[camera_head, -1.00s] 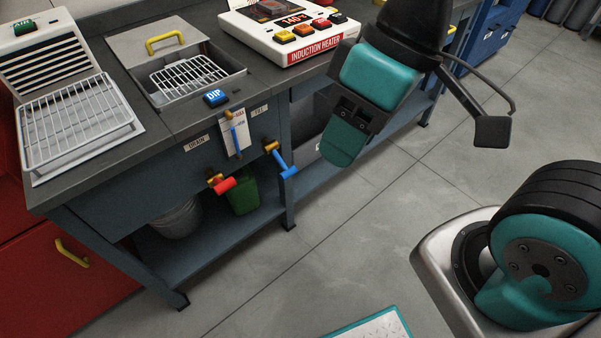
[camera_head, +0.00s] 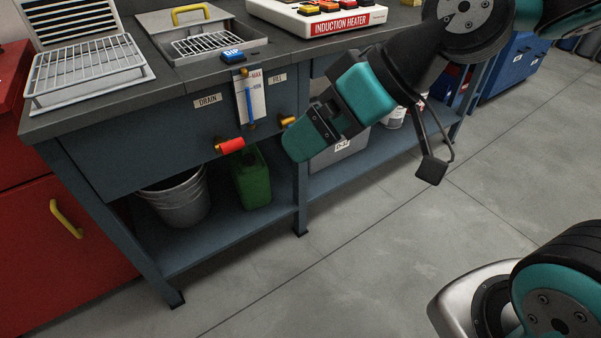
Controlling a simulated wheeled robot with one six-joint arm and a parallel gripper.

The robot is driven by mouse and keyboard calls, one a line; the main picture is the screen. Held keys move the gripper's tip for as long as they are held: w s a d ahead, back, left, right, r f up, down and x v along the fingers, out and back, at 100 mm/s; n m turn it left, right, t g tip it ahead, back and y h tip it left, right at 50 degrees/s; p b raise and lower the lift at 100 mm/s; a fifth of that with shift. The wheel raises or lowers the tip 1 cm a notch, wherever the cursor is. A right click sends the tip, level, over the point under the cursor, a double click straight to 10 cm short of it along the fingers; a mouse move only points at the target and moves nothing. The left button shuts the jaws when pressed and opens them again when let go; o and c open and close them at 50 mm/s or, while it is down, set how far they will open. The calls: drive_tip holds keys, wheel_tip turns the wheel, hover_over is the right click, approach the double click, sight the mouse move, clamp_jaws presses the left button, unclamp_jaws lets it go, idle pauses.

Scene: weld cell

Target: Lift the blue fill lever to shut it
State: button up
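The brass fitting of the fill valve (camera_head: 288,121) shows on the bench front, below the FILL label (camera_head: 277,78). The blue fill lever itself is hidden behind my gripper (camera_head: 299,148). My gripper reaches in from the right, its teal tip in front of the valve and pointing down to the left. I cannot tell whether it touches the lever, nor whether its fingers are open or shut. The red drain lever (camera_head: 232,145) sticks out to the left of it, below the DRAIN label (camera_head: 207,101).
A sight gauge with a blue column (camera_head: 249,103) stands between the levers. A green jerrycan (camera_head: 252,178) and a grey bucket (camera_head: 178,201) stand on the lower shelf. The induction heater (camera_head: 325,22) is on the bench top. The floor in front is clear.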

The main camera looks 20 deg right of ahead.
drive_tip(key=w+d+f+m+t+h+b, duration=0.1)
drive_tip(key=w+d+f+t+b, duration=0.35)
drive_tip(key=f+b, duration=0.65)
drive_tip(key=w+d+f+m+t+b, duration=0.2)
drive_tip(key=w+d+f+t+b, duration=0.15)
drive_tip(key=w+f+b, duration=0.6)
drive_tip(key=w+d+f+m+t+h+b, duration=0.1)
drive_tip(key=w+d+f+t+b, duration=0.3)
drive_tip(key=f+b, duration=0.8)
drive_tip(key=shift+t, duration=0.6)
drive_tip(key=w+a+r+p, duration=0.1)
drive_tip(key=w+p, duration=0.3)
drive_tip(key=w+a+r+p, duration=0.1)
drive_tip(key=w+a+p, duration=0.1)
drive_tip(key=w+p, duration=0.2)
drive_tip(key=w+a+r+p, duration=0.2)
drive_tip(key=w+p, duration=0.2)
drive_tip(key=p, duration=0.1)
drive_tip(key=shift+w+a, duration=0.1)
drive_tip(key=shift+a, duration=0.05)
drive_tip(key=shift+w+a+f+p, duration=0.15)
drive_tip(key=shift+w+p, duration=0.35)
drive_tip(key=shift+p, duration=0.05)
drive_tip(key=shift+w+a+f+p, duration=0.1)
drive_tip(key=shift+w+a+p, duration=0.05)
drive_tip(key=shift+w+p, duration=0.35)
